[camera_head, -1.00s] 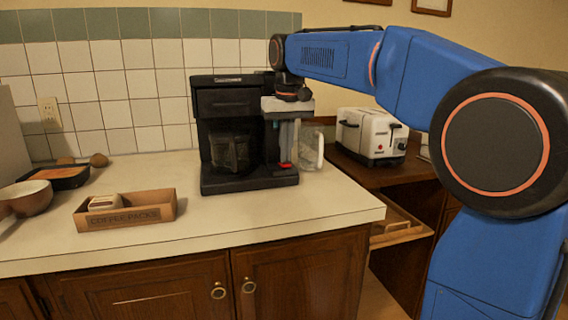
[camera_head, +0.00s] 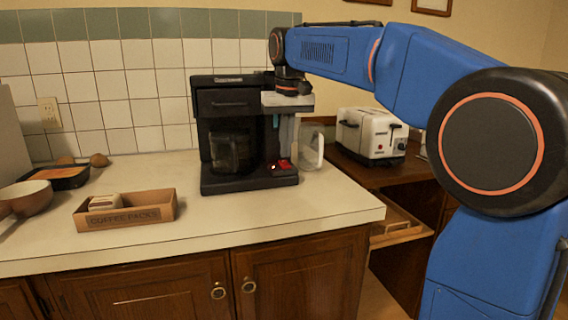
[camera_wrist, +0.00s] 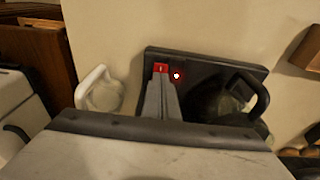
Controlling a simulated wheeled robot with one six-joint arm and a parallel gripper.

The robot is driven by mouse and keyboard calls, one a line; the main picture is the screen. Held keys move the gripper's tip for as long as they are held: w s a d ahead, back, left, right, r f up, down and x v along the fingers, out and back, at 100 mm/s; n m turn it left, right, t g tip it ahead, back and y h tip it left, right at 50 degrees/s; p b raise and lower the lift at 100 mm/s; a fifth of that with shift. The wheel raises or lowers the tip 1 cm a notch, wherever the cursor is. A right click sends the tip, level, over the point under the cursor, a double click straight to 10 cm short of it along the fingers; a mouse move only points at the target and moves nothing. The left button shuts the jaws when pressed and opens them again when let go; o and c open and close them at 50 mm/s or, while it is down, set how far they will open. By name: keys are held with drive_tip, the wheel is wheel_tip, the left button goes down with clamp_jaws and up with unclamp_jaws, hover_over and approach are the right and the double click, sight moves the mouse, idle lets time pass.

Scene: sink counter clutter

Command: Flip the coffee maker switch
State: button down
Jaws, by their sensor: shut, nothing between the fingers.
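The black coffee maker (camera_head: 222,110) stands upright on the counter, with its dark carafe (camera_head: 230,152) inside; its base also shows in the wrist view (camera_wrist: 210,66). The red switch (camera_head: 286,163) is at the right front of its base and shows in the wrist view (camera_wrist: 160,68). A small red light (camera_wrist: 177,76) glows beside the switch. My gripper (camera_wrist: 161,80) is shut and empty, pointing down with its tips at or just above the switch. I cannot tell whether they touch it.
A pale jug (camera_head: 311,147) stands close to the right of the coffee maker. A coffee packs box (camera_head: 145,215) lies left on the counter, with a bowl (camera_head: 30,196) and a dark tray (camera_head: 72,182) farther left. A white toaster (camera_head: 372,136) stands right. The front counter is clear.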

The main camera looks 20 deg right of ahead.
sight(286, 165)
drive_tip(key=shift+r, duration=2.5)
drive_tip(key=shift+s, duration=0.1)
